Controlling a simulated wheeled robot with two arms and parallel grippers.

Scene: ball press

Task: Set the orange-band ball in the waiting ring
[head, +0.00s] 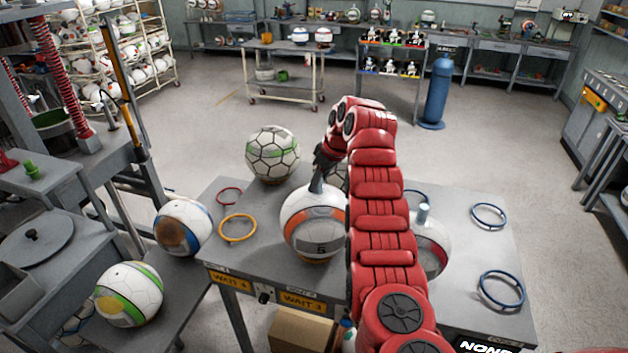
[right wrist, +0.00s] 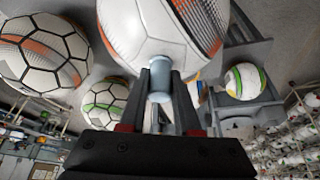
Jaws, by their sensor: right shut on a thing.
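The orange-band ball (head: 312,220) is white with an orange band and a dark mark. It is over the front left of the grey table, above the WAIT 3 label (head: 302,301). My right gripper (head: 317,184) is shut on the grey knob (right wrist: 160,78) on top of it; the ball (right wrist: 150,25) also fills the upper right wrist view. A thin tan edge shows beneath the ball; I cannot tell whether it rests there. An empty orange ring (head: 238,228) lies left of the ball, behind the WAIT 4 label (head: 231,279). My left gripper is not in view.
A green-band ball (head: 273,154) stands behind; another ball (head: 432,250) with a knob is partly hidden by my right arm. Blue rings (head: 489,216) lie at the right and a red ring (head: 229,196) at the left. A blue-band ball (head: 183,227) sits beside the table.

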